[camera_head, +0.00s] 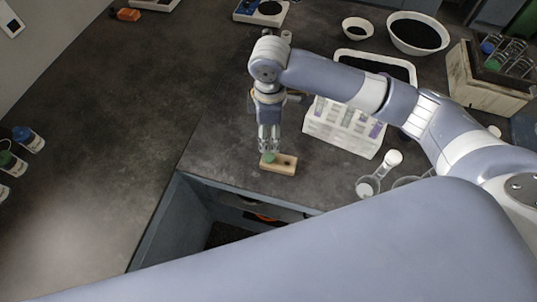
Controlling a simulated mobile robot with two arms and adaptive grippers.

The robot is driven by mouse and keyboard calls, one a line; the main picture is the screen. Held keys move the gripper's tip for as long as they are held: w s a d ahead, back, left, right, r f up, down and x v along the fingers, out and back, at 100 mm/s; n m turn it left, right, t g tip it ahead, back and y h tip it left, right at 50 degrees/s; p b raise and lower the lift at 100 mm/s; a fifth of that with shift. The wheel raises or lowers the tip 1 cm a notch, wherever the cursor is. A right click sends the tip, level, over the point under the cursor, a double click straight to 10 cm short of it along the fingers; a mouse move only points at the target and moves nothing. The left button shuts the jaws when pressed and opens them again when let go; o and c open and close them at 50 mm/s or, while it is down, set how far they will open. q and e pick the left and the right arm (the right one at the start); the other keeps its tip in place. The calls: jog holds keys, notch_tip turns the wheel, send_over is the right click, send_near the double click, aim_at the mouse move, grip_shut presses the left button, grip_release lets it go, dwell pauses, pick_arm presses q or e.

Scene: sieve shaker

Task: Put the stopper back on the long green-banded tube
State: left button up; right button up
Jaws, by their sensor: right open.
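My right gripper (269,147) points down over a small wooden block (286,166) near the front edge of the bench. A small green piece (269,157), apparently the stopper, shows at the block's left end, right at the fingertips. The fingers are open around or just above it; I cannot tell which. Glass tubes (517,66) stand in a wooden rack (472,87) at the far right, with green (493,64) and blue (487,48) parts among them. Which one is the long green-banded tube is too small to tell. My left gripper is out of view.
A white labelled box (340,128) stands right of my gripper, with a dark-filled tray (375,62) behind. Bowls (419,34) stand at the back. Glassware (368,186) is at the front right. Bottles (28,139) stand far left. The bench's left middle is clear.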

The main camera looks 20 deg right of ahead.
pick_arm(q)
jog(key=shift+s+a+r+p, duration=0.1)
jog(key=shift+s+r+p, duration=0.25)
jog(key=shift+p, duration=0.05)
pick_arm(e)
send_over(269, 156)
jog(key=shift+d+f, duration=0.1)
jog(key=shift+f, duration=2.75)
jog(key=shift+f+p, duration=0.3)
jog(key=shift+f, duration=0.05)
notch_tip(269, 156, down, 4)
jog(key=shift+s+r+p, duration=0.1)
jog(key=shift+r+p, duration=0.1)
jog(key=shift+p, duration=0.35)
jog(key=shift+f, duration=0.45)
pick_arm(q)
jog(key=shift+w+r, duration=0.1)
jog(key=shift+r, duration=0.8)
pick_arm(e)
jog(key=c, duration=0.9)
